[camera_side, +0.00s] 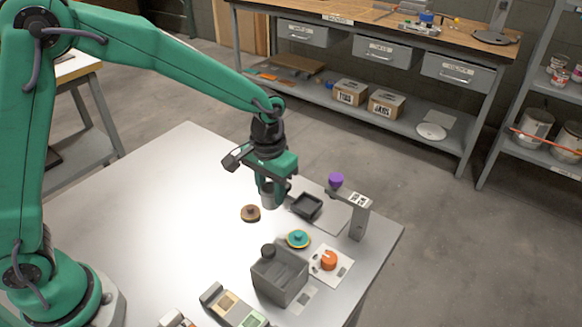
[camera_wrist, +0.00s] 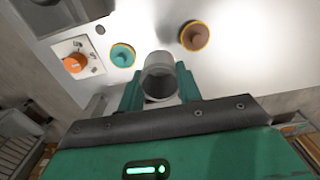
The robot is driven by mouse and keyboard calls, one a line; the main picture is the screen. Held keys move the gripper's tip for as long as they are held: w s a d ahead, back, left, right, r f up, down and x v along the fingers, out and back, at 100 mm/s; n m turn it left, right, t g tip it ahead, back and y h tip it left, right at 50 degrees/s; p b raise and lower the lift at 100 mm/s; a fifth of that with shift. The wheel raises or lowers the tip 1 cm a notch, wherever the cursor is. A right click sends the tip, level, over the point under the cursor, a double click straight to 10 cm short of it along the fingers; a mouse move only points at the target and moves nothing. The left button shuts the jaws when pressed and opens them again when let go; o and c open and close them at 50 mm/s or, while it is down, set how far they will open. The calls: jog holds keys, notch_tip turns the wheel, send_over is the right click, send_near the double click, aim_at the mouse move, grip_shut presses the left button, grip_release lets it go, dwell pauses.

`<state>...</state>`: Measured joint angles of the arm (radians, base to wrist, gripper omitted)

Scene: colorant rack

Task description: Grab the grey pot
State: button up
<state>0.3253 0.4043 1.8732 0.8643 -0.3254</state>
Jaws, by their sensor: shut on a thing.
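The grey pot (camera_wrist: 158,72) is between the green fingers of my gripper (camera_wrist: 160,88) in the wrist view. In the side view my gripper (camera_side: 270,193) points down above the table and is shut on the grey pot (camera_side: 268,196), which is partly hidden by the fingers. I cannot tell exactly how high the pot is above the table.
A brown lid-like piece (camera_side: 250,213) and a teal one (camera_side: 298,239) lie nearby. A dark square tray (camera_side: 306,206), a post with a purple cup (camera_side: 336,181), an orange knob (camera_side: 328,260) and a grey block (camera_side: 280,276) stand close. The table's left (camera_side: 150,200) is clear.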

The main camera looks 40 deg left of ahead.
jog(key=shift+r, duration=1.4)
jog(key=shift+w, duration=0.15)
